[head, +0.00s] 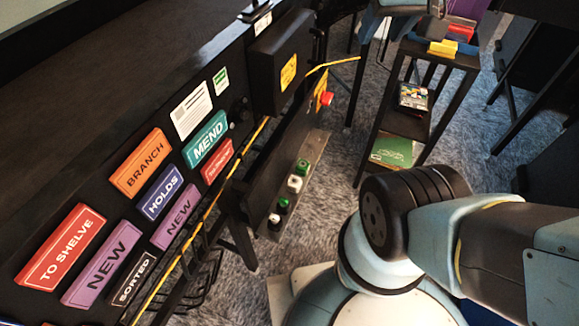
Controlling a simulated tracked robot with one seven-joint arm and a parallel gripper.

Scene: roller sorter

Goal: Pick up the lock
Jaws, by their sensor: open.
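I cannot make out a lock for certain in the head view. A small red knob (327,98) sits on a yellow plate at the side of the black sorter (85,150); it looks like a button. Small yellow (443,47) and red (461,32) items lie on top of a dark stand, too small to identify. My blue-grey and black arm fills the lower right, and its gripper does not show.
The sorter's side carries coloured signs such as TO SHELVE (60,247) and MEND (206,140). A button strip (294,185) hangs beside it. The dark stand (405,122) has lower shelves. Carpet (330,150) between sorter and stand is clear.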

